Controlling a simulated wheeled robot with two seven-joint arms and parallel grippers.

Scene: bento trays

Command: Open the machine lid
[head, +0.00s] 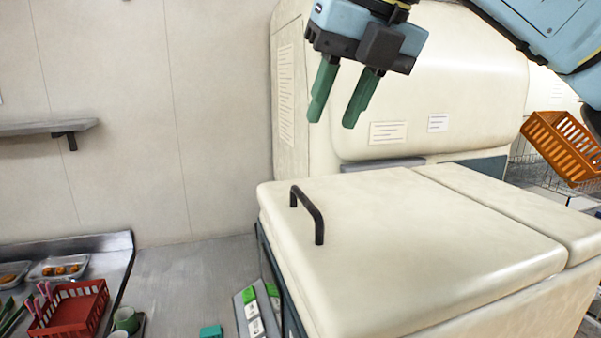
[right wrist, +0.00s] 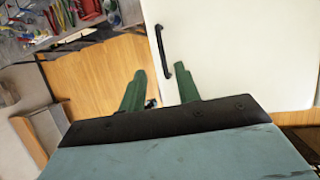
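The machine is a large cream unit with a flat lid (head: 420,255) that lies shut. A dark bar handle (head: 308,214) stands up near the lid's left edge. My right gripper (head: 336,112), with green fingers, is open and empty. It hangs above the handle and well apart from it, in front of the machine's tall cream body (head: 440,95). In the right wrist view the lid (right wrist: 235,50) fills the upper right. The handle (right wrist: 160,50) shows there beyond the open right gripper (right wrist: 168,88). My left gripper is not in view.
An orange basket (head: 562,146) is at the right. A red basket (head: 75,308) and food trays (head: 60,268) sit on the counter at lower left. Green and white items lie beside the machine's left side. A wall shelf (head: 45,127) is at left.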

